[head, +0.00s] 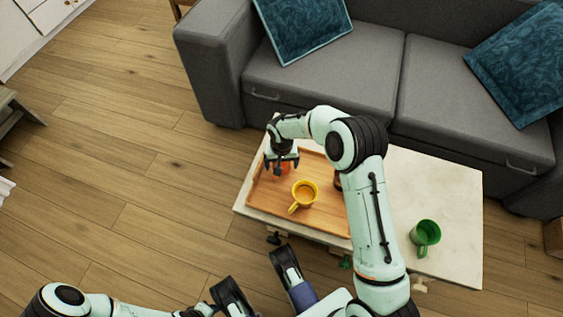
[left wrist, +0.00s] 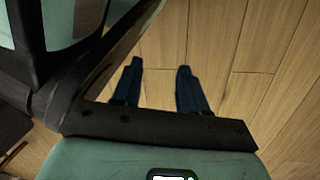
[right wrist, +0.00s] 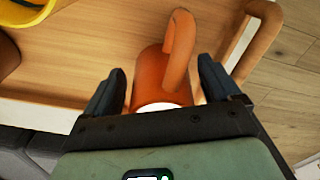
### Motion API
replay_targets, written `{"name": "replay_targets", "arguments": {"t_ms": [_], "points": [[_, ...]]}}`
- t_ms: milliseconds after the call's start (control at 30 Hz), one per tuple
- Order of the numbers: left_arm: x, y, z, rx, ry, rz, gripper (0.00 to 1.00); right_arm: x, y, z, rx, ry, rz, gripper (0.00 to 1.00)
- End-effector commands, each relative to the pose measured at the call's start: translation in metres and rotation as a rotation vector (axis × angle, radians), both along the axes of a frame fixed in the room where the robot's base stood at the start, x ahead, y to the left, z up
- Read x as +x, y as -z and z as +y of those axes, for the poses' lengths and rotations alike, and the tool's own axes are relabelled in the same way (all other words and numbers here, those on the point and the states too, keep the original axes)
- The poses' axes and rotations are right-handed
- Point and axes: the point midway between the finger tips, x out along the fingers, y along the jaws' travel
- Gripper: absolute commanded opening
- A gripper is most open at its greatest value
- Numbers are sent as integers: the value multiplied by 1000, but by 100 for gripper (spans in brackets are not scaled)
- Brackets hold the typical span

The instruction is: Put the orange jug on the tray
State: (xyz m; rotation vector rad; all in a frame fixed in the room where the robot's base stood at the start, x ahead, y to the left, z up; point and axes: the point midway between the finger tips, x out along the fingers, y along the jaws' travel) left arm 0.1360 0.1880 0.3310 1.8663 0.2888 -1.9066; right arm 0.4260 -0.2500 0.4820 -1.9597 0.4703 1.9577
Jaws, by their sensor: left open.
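The orange jug (right wrist: 150,75) is at the far left part of the wooden tray (head: 326,216), its handle pointing up in the right wrist view. In the head view it shows as an orange patch (head: 284,169) under my right gripper (head: 282,162). In the right wrist view the fingers of my right gripper (right wrist: 162,82) are on either side of the jug. Whether they press on it, and whether its base touches the tray, I cannot tell. My left gripper (left wrist: 159,85) is open and empty above the wooden floor, away from the table.
A yellow mug (head: 305,194) stands on the tray. A dark item (head: 338,181) on the tray is partly hidden by my right arm. A green mug (head: 425,236) stands on the pale table (head: 450,195) to the right. A grey sofa (head: 340,70) is behind.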

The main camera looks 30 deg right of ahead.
Motion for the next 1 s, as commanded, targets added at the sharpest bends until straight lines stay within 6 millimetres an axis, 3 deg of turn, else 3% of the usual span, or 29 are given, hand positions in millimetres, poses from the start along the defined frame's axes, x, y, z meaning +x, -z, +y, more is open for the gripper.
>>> {"name": "replay_targets", "arguments": {"t_ms": [267,700,1000], "points": [[7,-6,-1,1,2,-24,43,1,-12,0,0,0,-2,90],[52,-43,-7,10,13,-176,43,0,-102,0,-1,0,-4,90],[64,-53,-9,12,15,-216,43,0,-123,0,0,0,0,90]]}}
